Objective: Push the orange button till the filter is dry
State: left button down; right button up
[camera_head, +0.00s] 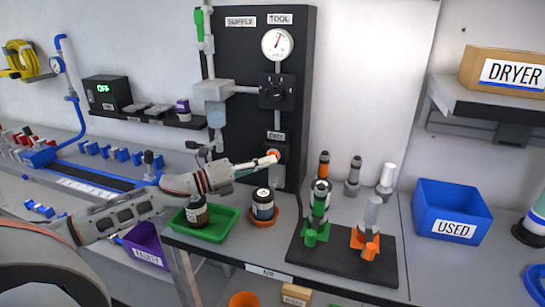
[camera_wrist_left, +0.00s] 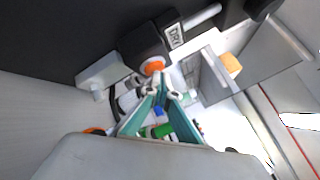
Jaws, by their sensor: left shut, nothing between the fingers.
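The orange button (camera_head: 274,154) is on the front of a dark block labelled DRY, low on the black panel; it also shows in the left wrist view (camera_wrist_left: 152,66). My left gripper (camera_head: 262,163) is shut and empty, its fingertips at the button. In the left wrist view the fingertips (camera_wrist_left: 161,88) lie just below the button; I cannot tell whether they touch it. A dark jar with a pale band (camera_head: 263,204) stands in an orange dish below. I cannot tell which part is the filter or whether it is dry. My right gripper is not in view.
A green tray (camera_head: 232,237) with a dark jar stands below my left arm. A black board (camera_head: 375,270) holds green and orange nozzle assemblies to the right. A blue USED bin (camera_head: 450,205) is further right. A gauge (camera_head: 277,43) is above on the panel (camera_head: 238,60).

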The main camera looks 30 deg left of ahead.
pick_arm(q)
jog(key=shift+s+r, duration=0.15)
jog(key=shift+s, duration=0.15)
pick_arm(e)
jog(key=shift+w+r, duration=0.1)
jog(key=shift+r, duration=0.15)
pick_arm(q)
jog(key=shift+s+d+p, duration=0.3)
jog(key=shift+s+p, duration=0.3)
jog(key=shift+s, duration=0.4)
jog(key=shift+s+d+p, duration=0.25)
jog(key=shift+s+p, duration=0.35)
jog(key=shift+s, duration=0.4)
jog(key=shift+s+d, duration=0.1)
jog(key=shift+s, duration=0.45)
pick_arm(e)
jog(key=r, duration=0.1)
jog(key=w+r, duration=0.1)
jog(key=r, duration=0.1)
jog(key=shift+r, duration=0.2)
